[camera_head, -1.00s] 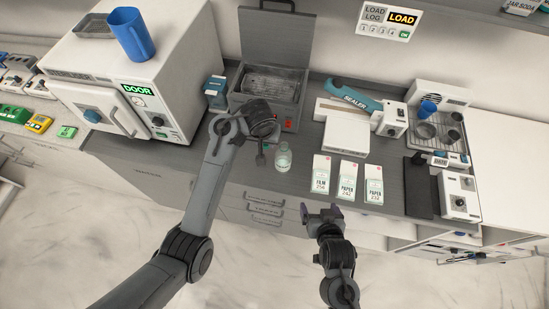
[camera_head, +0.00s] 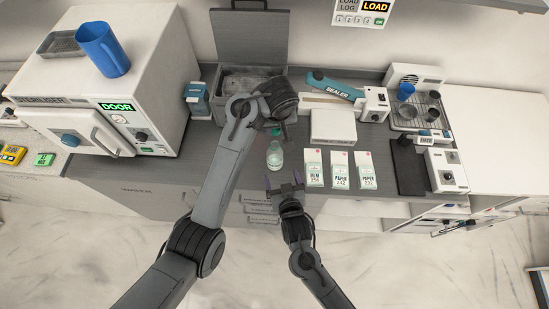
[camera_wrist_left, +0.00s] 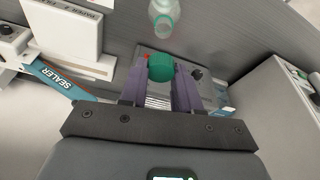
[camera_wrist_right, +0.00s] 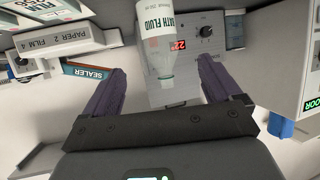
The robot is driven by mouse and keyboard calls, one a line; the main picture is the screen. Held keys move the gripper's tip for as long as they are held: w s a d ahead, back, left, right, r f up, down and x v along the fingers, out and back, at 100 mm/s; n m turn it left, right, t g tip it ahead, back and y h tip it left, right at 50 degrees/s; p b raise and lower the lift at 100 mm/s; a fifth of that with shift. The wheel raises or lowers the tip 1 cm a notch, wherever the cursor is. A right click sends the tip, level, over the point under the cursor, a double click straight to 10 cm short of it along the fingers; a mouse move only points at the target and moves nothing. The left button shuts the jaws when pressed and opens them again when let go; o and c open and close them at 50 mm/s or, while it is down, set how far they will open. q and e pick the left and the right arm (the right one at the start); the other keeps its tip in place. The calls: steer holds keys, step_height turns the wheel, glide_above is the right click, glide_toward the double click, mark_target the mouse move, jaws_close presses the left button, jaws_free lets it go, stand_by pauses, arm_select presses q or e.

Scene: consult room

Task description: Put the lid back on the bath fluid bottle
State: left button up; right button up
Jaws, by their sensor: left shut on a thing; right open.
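The bath fluid bottle (camera_head: 275,156) is clear with a white label and stands upright near the counter's front edge. It also shows in the left wrist view (camera_wrist_left: 163,18) and the right wrist view (camera_wrist_right: 156,42). My left gripper (camera_head: 277,131) is shut on the green lid (camera_wrist_left: 160,68), just behind the bottle in the head view and apart from it. The bottle's top has no lid on it in the right wrist view. My right gripper (camera_head: 284,184) is open in front of the bottle, its fingers spread to either side of the bottle in its wrist view. Contact does not show.
Three upright cartons (camera_head: 340,169) stand right of the bottle. A white box (camera_head: 333,126) and the sealer (camera_head: 335,84) are behind them. A bath unit with a raised lid (camera_head: 250,36) stands behind my left gripper. The white door unit (camera_head: 110,85) is at left.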

steer(key=x, duration=1.2)
steer(key=shift+a, duration=0.1)
steer(key=c, duration=1.5)
arm_select(q)
glide_above(275, 143)
steer(key=s, duration=0.1)
steer(key=shift+s+f, duration=0.2)
steer(key=shift+f, duration=2.35)
steer(key=shift+f, duration=0.1)
steer(key=shift+f, duration=0.75)
steer(key=shift+f, duration=0.55)
arm_select(e)
steer(key=shift+f, duration=0.1)
